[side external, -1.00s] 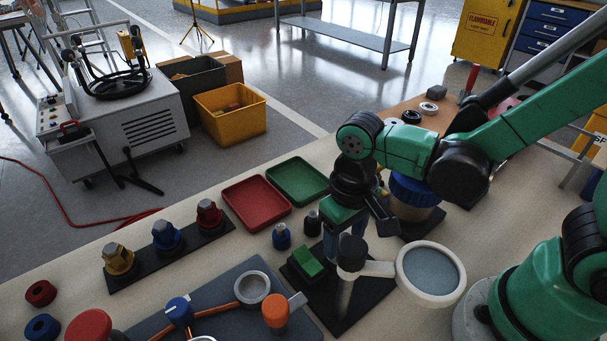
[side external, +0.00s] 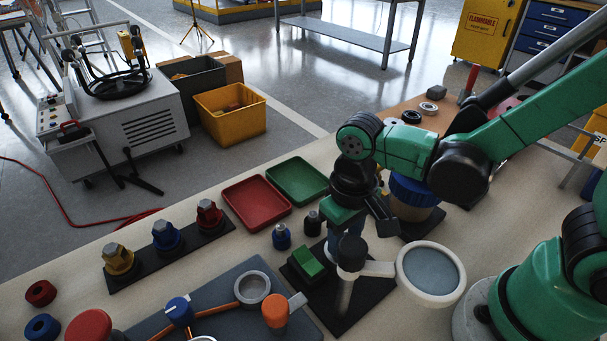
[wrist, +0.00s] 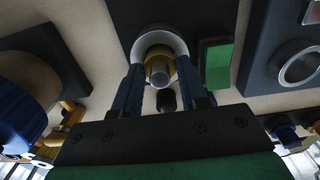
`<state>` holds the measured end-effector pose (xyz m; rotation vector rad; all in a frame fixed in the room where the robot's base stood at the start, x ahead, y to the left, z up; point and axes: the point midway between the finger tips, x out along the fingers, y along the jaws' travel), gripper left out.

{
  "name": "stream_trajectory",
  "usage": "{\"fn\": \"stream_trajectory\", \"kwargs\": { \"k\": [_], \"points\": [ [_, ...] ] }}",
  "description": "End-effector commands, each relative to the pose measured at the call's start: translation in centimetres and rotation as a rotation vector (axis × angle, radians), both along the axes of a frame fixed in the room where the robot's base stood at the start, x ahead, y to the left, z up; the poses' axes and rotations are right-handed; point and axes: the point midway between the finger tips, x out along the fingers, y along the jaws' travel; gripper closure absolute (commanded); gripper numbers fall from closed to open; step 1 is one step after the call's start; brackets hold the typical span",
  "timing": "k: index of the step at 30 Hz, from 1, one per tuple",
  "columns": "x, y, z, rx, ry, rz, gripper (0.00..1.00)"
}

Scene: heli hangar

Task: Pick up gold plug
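In the wrist view, a gold plug (wrist: 158,72) with a grey tip lies between the two blue fingers of my gripper (wrist: 161,75). A pale ring (wrist: 160,40) shows around its far side. The fingers are close beside the plug; I cannot tell whether they touch it. In the side view, my gripper (side external: 338,243) points down over the dark plate, close to the green block (side external: 307,262); the plug is hidden there. A larger gold hex-topped piece (side external: 118,259) stands on a black strip at the left.
A small blue plug (side external: 282,237) and a black plug (side external: 312,223) stand left of my gripper. A magnifier (side external: 431,273) on a post is close at its right. Red (side external: 257,204) and green (side external: 297,181) trays lie behind.

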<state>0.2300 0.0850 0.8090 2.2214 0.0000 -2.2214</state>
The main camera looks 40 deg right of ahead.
Motion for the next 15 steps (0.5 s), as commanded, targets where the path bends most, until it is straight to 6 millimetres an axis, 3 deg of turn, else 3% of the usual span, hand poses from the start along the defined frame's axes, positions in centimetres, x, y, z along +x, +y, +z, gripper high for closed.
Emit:
{"fn": "stream_trajectory", "kwargs": {
  "k": [7, 15],
  "points": [
    [0.0, 0.0, 0.3, 0.0, 0.0, 0.0, 1.0],
    [0.0, 0.0, 2.0, 0.0, 0.0, 0.0, 1.0]
  ]
}}
